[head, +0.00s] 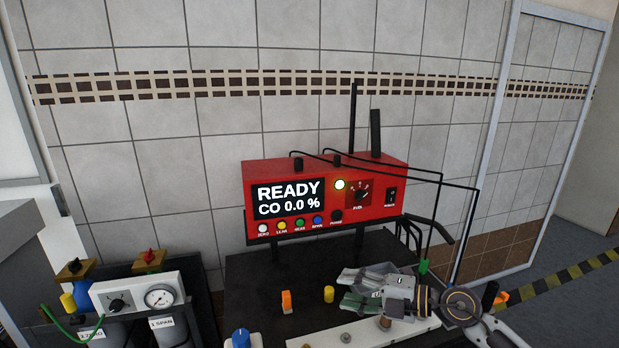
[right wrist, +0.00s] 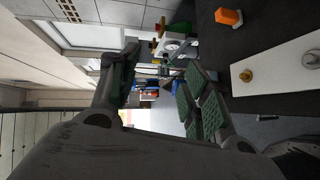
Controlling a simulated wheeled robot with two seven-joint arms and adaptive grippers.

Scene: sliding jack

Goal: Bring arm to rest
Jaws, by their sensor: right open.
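My right gripper (head: 357,291) is open above the black bench top, its arm coming in from the lower right. Its jaws look empty. In the right wrist view the spread fingers (right wrist: 160,85) have green pads, and a gap shows between them. The red analyzer box (head: 325,196) stands behind the gripper, apart from it. Its screen reads READY and CO 0.0 %, and a round light beside the screen glows. My left gripper is out of view.
A white plate (head: 350,337) lies at the front, partly under my right arm. Gas bottles with a gauge panel (head: 138,298) stand at left. Black tubes hang right of the analyzer.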

